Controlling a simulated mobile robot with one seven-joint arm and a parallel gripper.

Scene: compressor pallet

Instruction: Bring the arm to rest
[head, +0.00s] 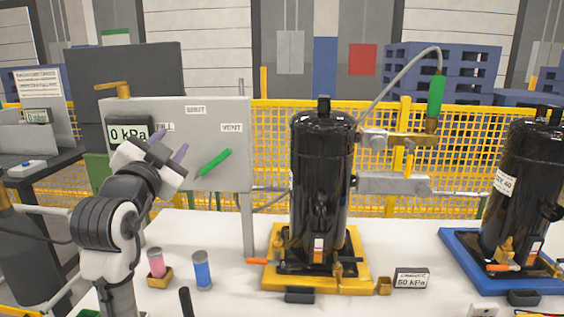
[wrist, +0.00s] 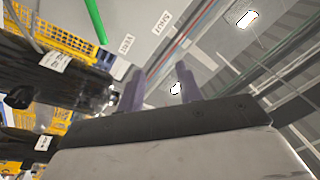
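My gripper (head: 169,144) is raised at the left in front of the grey panel (head: 218,115), tilted up, with its two purple fingers apart. In the wrist view the fingers (wrist: 162,92) also stand apart, with nothing between them. The panel carries a 0 kPa display (head: 129,132), a green lever (head: 214,163) under the VENT label and a yellow lever (head: 114,87) on top. My gripper overlaps the panel in the picture; I cannot tell whether they touch.
A black compressor (head: 320,170) stands on a yellow tray (head: 355,287) at the centre, another (head: 515,180) on a blue tray (head: 455,245) at right. A pink cylinder (head: 156,262), a blue cylinder (head: 202,270) and a 50 kPa display (head: 411,279) are on the white table (head: 225,235).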

